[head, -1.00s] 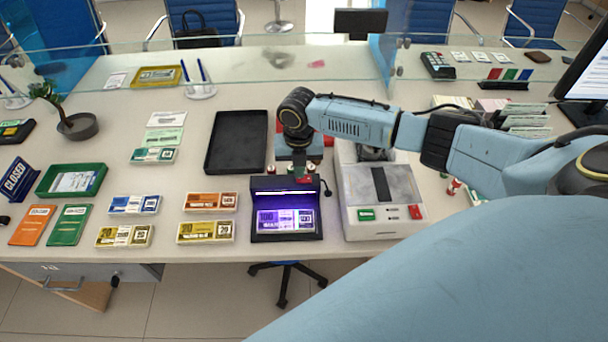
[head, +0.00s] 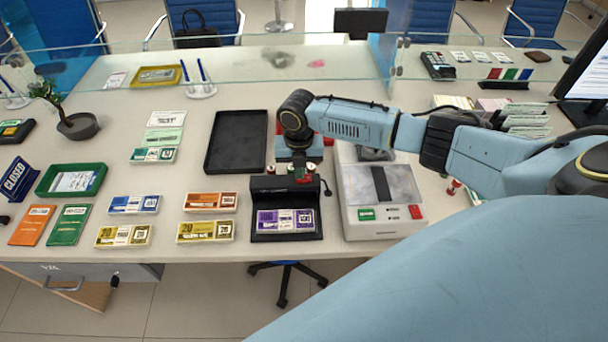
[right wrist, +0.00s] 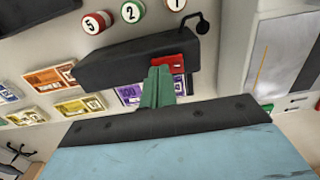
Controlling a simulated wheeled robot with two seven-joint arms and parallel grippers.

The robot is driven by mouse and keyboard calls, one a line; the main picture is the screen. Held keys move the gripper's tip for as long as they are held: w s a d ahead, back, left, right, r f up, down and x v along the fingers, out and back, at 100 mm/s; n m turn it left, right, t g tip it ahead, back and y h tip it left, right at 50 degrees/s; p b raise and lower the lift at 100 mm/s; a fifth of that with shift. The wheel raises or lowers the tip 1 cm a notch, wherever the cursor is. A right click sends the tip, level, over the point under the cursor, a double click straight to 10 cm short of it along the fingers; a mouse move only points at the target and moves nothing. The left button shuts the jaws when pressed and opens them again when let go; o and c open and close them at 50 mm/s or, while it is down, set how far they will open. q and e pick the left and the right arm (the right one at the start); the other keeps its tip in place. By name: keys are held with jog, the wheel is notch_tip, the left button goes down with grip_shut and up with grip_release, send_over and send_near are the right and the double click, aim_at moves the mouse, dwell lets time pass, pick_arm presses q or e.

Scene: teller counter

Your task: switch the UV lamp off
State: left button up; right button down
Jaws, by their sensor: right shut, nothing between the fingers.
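The UV lamp (head: 262,186) is a black unit on the counter with a banknote bundle (head: 286,220) in purple wrap on its base. No violet glow shows under its hood. My right gripper (head: 303,178) is over the right part of the hood and points down, mostly hidden by its own wrist. In the right wrist view its green fingers (right wrist: 157,88) are shut and empty, right beside the lamp's red switch (right wrist: 175,68). I cannot tell whether they touch it. My left gripper is out of view.
A grey machine (head: 383,200) with a red button stands close on the right. A black tray (head: 236,142) lies behind left. Orange and yellow bundles (head: 208,230) lie left of the lamp. Several numbered round stamps (right wrist: 132,12) stand behind the lamp.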

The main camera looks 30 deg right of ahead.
notch_tip(320, 180, up, 7)
jog(key=p, duration=0.6)
jog(key=shift+f, duration=0.2)
jog(key=shift+a+f, duration=0.1)
